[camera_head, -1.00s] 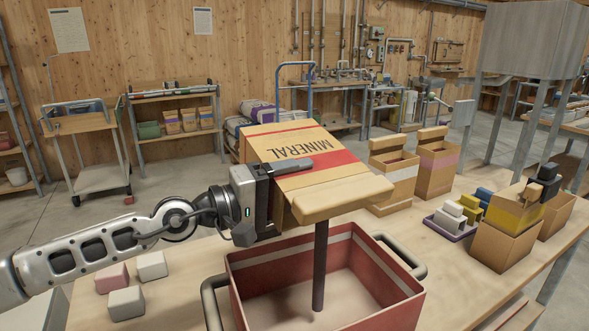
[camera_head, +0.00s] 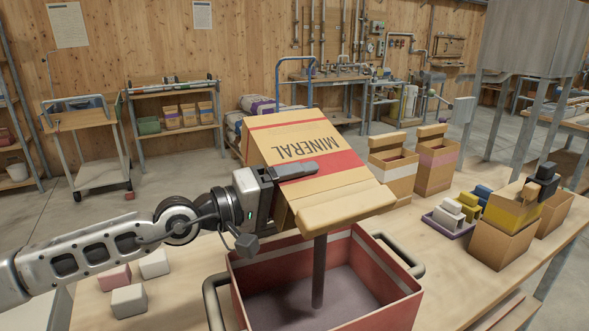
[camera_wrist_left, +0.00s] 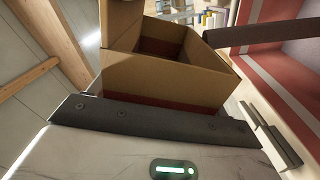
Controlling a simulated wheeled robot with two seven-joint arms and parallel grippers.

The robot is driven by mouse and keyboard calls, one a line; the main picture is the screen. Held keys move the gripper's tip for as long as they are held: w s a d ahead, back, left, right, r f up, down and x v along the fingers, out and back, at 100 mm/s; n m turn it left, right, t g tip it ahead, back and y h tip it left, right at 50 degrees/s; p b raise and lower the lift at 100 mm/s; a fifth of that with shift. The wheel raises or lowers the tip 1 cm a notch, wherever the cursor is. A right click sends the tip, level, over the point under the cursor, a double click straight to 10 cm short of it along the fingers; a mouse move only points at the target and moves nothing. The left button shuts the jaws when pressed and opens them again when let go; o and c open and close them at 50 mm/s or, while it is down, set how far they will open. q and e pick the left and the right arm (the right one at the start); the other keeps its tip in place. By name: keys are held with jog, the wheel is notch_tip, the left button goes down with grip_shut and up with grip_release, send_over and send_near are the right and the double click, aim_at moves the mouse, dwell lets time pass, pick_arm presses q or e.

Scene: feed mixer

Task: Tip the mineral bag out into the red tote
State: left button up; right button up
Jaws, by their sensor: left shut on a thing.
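The mineral bag (camera_head: 325,172) is a tan box-shaped bag with a red band and the word MINERAL, tilted mouth-down over the red tote (camera_head: 382,262). My left gripper (camera_head: 296,170) is shut on its side. A dark grey stream (camera_head: 319,272) falls from its mouth into the tote, and the tote floor looks dark grey. In the left wrist view the bag (camera_wrist_left: 150,77) shows its open mouth and raised flap, with the dark stream (camera_wrist_left: 258,32) beside it and the tote's striped wall (camera_wrist_left: 285,75) at right. My right gripper is not in view.
Pink and white blocks (camera_head: 129,300) lie left of the tote on the workbench (camera_head: 182,303). Behind and right stand open bags with white (camera_head: 398,178) and purple (camera_head: 437,162) bands, a purple tray (camera_head: 447,232) of blocks and a filled yellow-banded bag (camera_head: 497,243). The tote has dark handles.

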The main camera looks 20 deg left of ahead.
pick_arm(q)
jog(key=shift+r, duration=0.2)
jog(key=shift+s+d+r+m+p, duration=0.15)
jog(key=shift+d+r+m+p, duration=0.1)
jog(key=shift+m+p, duration=0.3)
jog(key=shift+s+d+f+m, duration=0.1)
jog(key=shift+s+m, duration=0.1)
jog(key=shift+m, duration=0.15)
jog(key=shift+f, duration=0.15)
dwell(2.2)
